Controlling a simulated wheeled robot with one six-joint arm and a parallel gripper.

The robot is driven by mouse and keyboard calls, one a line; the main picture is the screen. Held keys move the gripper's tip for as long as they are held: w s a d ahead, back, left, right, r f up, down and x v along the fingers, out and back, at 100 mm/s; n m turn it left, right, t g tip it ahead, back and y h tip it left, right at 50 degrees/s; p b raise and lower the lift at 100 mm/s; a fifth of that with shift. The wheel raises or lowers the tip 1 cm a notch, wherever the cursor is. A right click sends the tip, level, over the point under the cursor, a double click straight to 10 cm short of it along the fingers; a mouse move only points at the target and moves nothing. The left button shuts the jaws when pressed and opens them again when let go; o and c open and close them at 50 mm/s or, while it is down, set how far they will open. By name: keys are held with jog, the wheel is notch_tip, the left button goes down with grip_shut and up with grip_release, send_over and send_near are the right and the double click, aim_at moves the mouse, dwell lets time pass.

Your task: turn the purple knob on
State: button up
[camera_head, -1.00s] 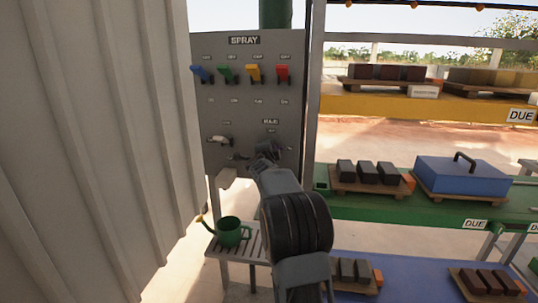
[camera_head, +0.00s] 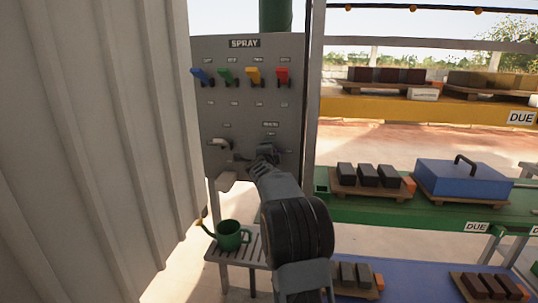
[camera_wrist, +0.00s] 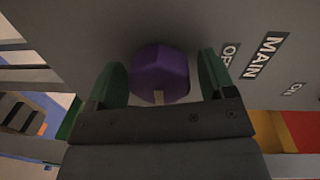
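The purple knob (camera_wrist: 160,72) sits on the grey panel under the MAIN label (camera_wrist: 262,56). A pale mark shows on its lower edge in the wrist view. The OFF label (camera_wrist: 230,53) is close to the knob and the ON label (camera_wrist: 292,88) is farther right. My gripper (camera_head: 265,153) is at the lower right of the panel in the head view and hides the knob there. The gripper is open and does not appear to touch the knob.
The panel (camera_head: 245,110) also carries blue, green, yellow and red levers under a SPRAY sign, and a whitish handle (camera_head: 218,144) left of my gripper. A corrugated wall (camera_head: 90,150) fills the left. A green watering can (camera_head: 229,235) stands below; racks with blocks are right.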

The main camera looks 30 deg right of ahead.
jog(key=shift+o, duration=0.3)
jog(key=f+v, duration=0.1)
jog(key=v, duration=1.2)
jog(key=shift+s+a+r, duration=0.25)
jog(key=shift+s+r, duration=0.05)
jog(key=shift+r, duration=0.25)
jog(key=s+a+r+n+y+p, duration=0.3)
jog(key=a+r+n+y+p, duration=0.1)
jog(key=a+n+y+p, duration=0.35)
jog(key=s+a+r+n+y+p, duration=0.35)
jog(key=a+n+p, duration=0.4)
jog(key=a, duration=0.35)
jog(key=s+a+n+g+p, duration=0.1)
jog(key=s+n+g+p, duration=0.3)
jog(key=s, duration=0.5)
jog(key=s+a+f+n+g+y+p, duration=0.1)
jog(key=s+n+g+p, duration=0.3)
jog(key=s, duration=0.5)
jog(key=shift+a+n+g, duration=0.4)
jog(key=shift+a+n, duration=0.45)
jog(key=shift+n, duration=0.35)
